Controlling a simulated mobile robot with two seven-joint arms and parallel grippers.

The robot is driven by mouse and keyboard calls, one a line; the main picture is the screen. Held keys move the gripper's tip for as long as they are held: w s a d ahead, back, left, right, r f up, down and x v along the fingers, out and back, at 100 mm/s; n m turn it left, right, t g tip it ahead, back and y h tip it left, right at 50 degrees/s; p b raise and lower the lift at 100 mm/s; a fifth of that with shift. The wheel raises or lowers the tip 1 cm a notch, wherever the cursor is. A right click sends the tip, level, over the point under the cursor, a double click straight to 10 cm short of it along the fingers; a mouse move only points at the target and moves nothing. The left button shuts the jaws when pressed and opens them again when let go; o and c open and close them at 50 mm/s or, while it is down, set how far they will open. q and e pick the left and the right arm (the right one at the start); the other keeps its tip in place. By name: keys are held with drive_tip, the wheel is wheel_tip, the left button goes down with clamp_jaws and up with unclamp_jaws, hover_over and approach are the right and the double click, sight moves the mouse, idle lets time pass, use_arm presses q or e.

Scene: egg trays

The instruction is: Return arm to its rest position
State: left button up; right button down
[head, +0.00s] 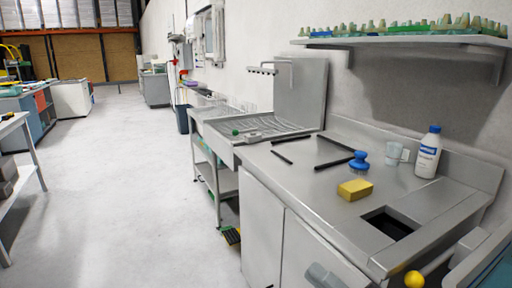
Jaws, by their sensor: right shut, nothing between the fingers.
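My right gripper (323,274) seems to be the grey shape at the bottom edge of the head view, in front of the cabinet door. It is small and partly cut off, and its fingers are hard to make out. It is shut and empty. It is apart from the things on the counter. My left gripper is not in view.
The steel counter (320,190) holds a yellow sponge (355,189), a blue brush (359,160), a clear cup (394,154), a white bottle (428,153) and black bars. A wall shelf (420,41) carries trays. A yellow ball (414,279) is lower right.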

drive_tip(key=s+d+f+m+g+h+p, duration=0.1)
drive_tip(key=s+d+f+m+h, duration=0.2)
drive_tip(key=f+m, duration=0.4)
drive_tip(key=s+d+f+m+g+h+p, duration=0.1)
drive_tip(key=s+d+f+m+h, duration=0.2)
drive_tip(key=s+f+m+h, duration=0.3)
drive_tip(key=s+d+f+m+g+h+p, duration=0.1)
drive_tip(key=s+f+m+h, duration=0.4)
drive_tip(key=f+m, duration=0.5)
wheel_tip(320, 180, down, 4)
drive_tip(key=shift+d+r+g+h, duration=0.1)
drive_tip(key=shift+d+g+h, duration=0.5)
drive_tip(key=shift+d, duration=0.65)
